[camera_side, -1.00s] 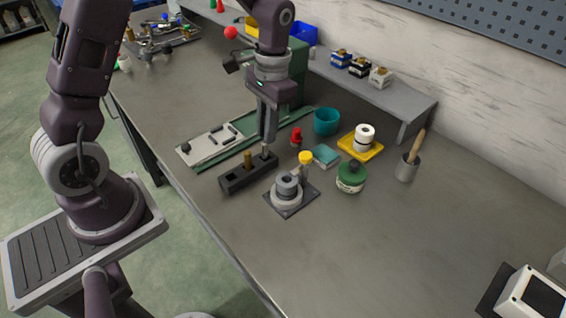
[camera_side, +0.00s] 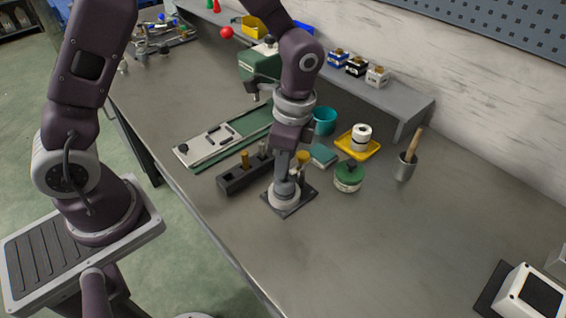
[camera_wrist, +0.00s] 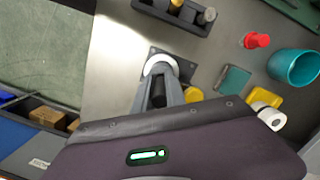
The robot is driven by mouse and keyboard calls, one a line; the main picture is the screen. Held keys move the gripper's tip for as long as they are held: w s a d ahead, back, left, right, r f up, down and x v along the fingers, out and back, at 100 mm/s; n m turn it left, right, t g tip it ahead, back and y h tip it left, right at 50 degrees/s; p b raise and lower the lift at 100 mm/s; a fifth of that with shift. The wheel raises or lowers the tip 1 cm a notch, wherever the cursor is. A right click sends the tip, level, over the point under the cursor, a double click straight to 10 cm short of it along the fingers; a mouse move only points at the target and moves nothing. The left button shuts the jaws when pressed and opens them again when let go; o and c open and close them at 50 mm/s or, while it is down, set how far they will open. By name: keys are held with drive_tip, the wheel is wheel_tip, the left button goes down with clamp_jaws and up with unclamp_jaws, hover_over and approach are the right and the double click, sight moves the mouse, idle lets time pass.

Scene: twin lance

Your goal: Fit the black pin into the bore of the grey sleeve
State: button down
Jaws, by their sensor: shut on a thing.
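The grey sleeve (camera_side: 286,190) stands upright on a dark square base plate (camera_side: 306,193) in the side view. Its pale round foot (camera_wrist: 152,66) shows in the wrist view. My gripper (camera_side: 284,175) points down right over the sleeve, its fingers hiding the top and the bore. In the wrist view my gripper (camera_wrist: 160,84) is shut on the black pin (camera_wrist: 158,96), a dark shape between the fingers. The pin's lower end is hidden, so I cannot tell whether it is above the bore or in it.
A black rack (camera_side: 230,183) holding a brass pin (camera_side: 245,160) and a grey pin (camera_side: 262,149) stands left of the sleeve. A green-lidded jar (camera_side: 348,180), a teal block (camera_side: 323,155) and a yellow tray (camera_side: 366,151) are close on the right. The front bench is clear.

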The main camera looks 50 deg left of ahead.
drive_tip(key=shift+f, duration=0.1)
drive_tip(key=shift+f, duration=0.5)
drive_tip(key=c, duration=1.4)
unclamp_jaws()
drive_tip(key=shift+s, duration=0.1)
wheel_tip(320, 180, up, 12)
drive_tip(key=w+d, duration=0.1)
drive_tip(key=s+a+r+n+t, duration=0.3)
drive_tip(key=s+a+r+n, duration=0.15)
drive_tip(key=s+r, duration=0.3)
drive_tip(key=shift+s+a+r+n+t+h, duration=0.2)
drive_tip(key=shift+s+n+t, duration=0.35)
drive_tip(key=shift+s+n, duration=0.9)
drive_tip(key=shift+s+a+r+n+t+h, duration=0.1)
drive_tip(key=shift+s+a+n+t+h, duration=0.4)
drive_tip(key=shift+s, duration=1.55)
drive_tip(key=shift+s+a+r+n+t+y, duration=0.1)
drive_tip(key=shift+s+n+t, duration=0.55)
drive_tip(key=shift+s+n, duration=0.95)
drive_tip(key=shift+s, duration=0.1)
